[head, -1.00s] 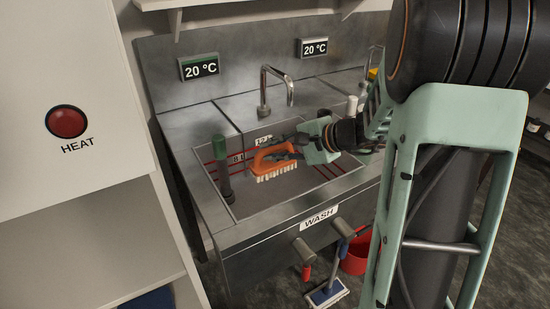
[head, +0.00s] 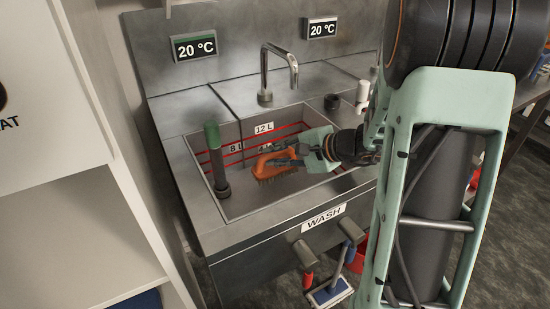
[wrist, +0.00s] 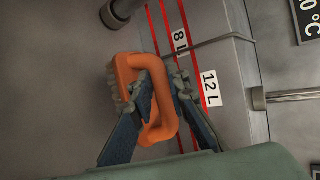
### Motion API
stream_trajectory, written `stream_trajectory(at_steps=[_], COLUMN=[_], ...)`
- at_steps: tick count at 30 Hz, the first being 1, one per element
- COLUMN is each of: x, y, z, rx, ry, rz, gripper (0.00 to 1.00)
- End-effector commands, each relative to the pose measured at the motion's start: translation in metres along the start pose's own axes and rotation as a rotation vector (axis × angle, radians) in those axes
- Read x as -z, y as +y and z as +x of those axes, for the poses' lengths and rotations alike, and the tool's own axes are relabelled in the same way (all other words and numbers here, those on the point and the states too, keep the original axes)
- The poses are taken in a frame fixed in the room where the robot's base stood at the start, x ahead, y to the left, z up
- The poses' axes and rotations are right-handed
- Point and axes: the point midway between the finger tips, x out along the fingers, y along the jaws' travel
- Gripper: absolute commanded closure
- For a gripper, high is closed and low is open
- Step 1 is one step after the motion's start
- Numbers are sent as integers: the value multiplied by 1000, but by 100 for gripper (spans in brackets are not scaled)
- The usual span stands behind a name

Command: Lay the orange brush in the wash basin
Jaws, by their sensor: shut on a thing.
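The orange brush (head: 276,164) has a looped handle and pale bristles, which face down in the head view. My gripper (head: 285,157) is shut on its handle from the right. The brush is inside the wash basin (head: 235,207), below the rim level. Whether the bristles touch the basin floor I cannot tell. In the wrist view the brush (wrist: 140,75) shows between the fingers of my gripper (wrist: 160,100), with the basin wall's red lines and litre labels behind it.
A green-topped upright pipe (head: 214,150) stands in the basin's left side. A tap (head: 266,80) rises behind the basin. The basin's front left floor is clear.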

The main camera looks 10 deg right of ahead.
Motion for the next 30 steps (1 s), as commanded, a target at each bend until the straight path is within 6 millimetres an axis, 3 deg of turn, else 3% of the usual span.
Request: stream_trajectory(at_steps=[27, 28, 30], x=[3, 3, 3], y=[8, 9, 9], z=[5, 6, 6], rx=[1, 1, 1], ry=[1, 1, 0], rz=[-1, -1, -1], gripper=[100, 83, 75])
